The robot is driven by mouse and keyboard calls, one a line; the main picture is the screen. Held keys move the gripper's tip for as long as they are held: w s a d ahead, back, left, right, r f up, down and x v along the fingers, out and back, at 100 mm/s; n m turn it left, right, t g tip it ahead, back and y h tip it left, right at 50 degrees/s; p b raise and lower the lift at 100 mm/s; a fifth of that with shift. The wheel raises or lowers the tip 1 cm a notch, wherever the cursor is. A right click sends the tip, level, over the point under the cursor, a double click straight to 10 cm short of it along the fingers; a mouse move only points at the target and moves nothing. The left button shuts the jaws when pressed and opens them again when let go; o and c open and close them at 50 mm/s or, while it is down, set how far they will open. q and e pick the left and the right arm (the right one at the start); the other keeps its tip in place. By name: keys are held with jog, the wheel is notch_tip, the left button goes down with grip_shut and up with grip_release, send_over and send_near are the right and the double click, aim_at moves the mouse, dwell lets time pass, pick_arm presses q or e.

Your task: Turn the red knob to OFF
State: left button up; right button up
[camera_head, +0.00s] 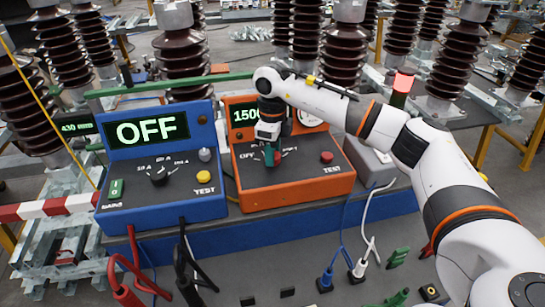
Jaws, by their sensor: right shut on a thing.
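The orange instrument (290,187) stands on the bench at centre, with a lit display (244,115) that reads about 1500, partly hidden by my arm. My right gripper (270,155) comes down onto its sloped panel from above and is shut on the selector knob there. An OFF mark (247,156) shows on the panel just left of the jaws. A round red button (326,157) sits right of them. My left gripper is not in view.
A blue instrument (165,210) stands close on the left; its display (147,132) reads OFF, and it has a black knob (158,175) and a yellow TEST button (203,175). Cables (135,275) hang in front. Brown ribbed insulators (180,55) stand behind. A red lamp (403,83) glows at back right.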

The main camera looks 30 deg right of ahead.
jog(key=n+b, duration=0.1)
jog(key=n, duration=0.2)
jog(key=shift+w+n+b, duration=0.1)
jog(key=shift+n+b, duration=0.2)
jog(key=shift+r+n+b, duration=0.15)
jog(key=shift+n+b, duration=0.3)
jog(key=shift+n, duration=0.75)
jog(key=o, duration=1)
jog(key=shift+r, duration=0.4)
notch_tip(320, 180, up, 11)
jog(key=b, duration=0.2)
